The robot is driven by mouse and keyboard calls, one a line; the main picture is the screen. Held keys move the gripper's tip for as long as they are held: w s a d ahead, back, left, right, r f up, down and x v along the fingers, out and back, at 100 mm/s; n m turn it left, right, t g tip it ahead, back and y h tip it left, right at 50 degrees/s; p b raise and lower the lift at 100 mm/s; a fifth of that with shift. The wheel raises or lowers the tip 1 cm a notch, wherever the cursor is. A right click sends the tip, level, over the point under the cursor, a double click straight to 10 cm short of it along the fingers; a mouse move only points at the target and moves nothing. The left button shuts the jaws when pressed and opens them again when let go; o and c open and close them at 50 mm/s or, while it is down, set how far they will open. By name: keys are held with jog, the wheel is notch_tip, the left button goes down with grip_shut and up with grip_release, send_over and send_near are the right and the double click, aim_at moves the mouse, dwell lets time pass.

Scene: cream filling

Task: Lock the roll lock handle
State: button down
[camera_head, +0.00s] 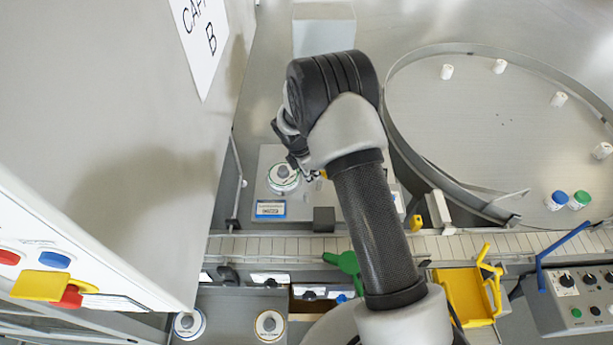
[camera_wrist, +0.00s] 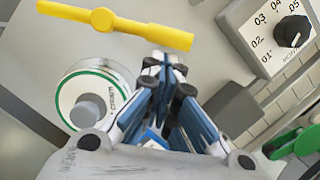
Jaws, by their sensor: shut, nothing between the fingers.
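A yellow bar-shaped handle with a round hub (camera_wrist: 104,20) lies across the top left of the wrist view; it looks like the roll lock handle, though no label on it can be read. My gripper (camera_wrist: 163,62) is shut and empty, its fingertips just below the bar's right half. I cannot tell whether they touch it.
A round dial with a green ring (camera_wrist: 97,97) sits left of my fingers. A grey block (camera_wrist: 232,108) and a numbered knob panel (camera_wrist: 272,42) are to the right. A green handle (camera_head: 345,266) is beside the conveyor (camera_head: 300,245). A round turntable (camera_head: 490,120) stands right.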

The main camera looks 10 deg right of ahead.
jog(key=shift+d, duration=0.1)
dwell(0.3)
jog(key=shift+d+n, duration=0.2)
jog(key=shift+n, duration=0.1)
